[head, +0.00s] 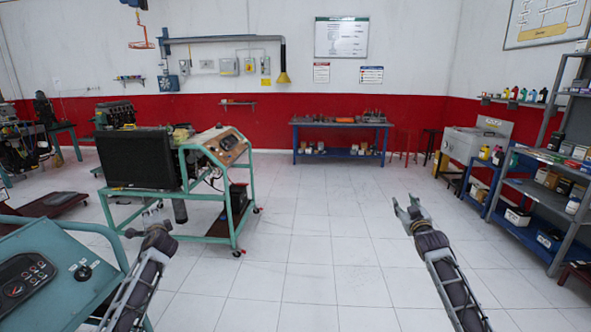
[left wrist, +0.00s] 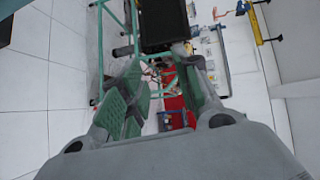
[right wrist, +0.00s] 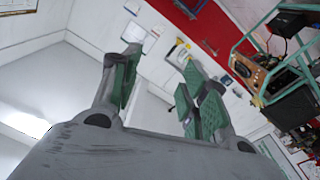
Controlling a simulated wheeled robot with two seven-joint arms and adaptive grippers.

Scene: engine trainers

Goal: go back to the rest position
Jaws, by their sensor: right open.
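My left gripper (head: 150,218) is raised at the lower left of the head view, in front of the green-framed engine trainer. In the left wrist view its two green-padded fingers (left wrist: 160,78) stand apart with nothing between them. My right gripper (head: 408,208) is raised over the clear floor right of the middle in the head view. In the right wrist view its fingers (right wrist: 158,78) are spread and empty. Both arms reach forward, apart from each other, and neither gripper visibly touches anything.
An engine trainer with a black radiator (head: 140,160) stands on a wheeled green frame at the left. A teal console (head: 55,265) with gauges is close at the lower left. A blue workbench (head: 340,125) is at the back wall, shelves (head: 545,190) at the right. The middle floor is free.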

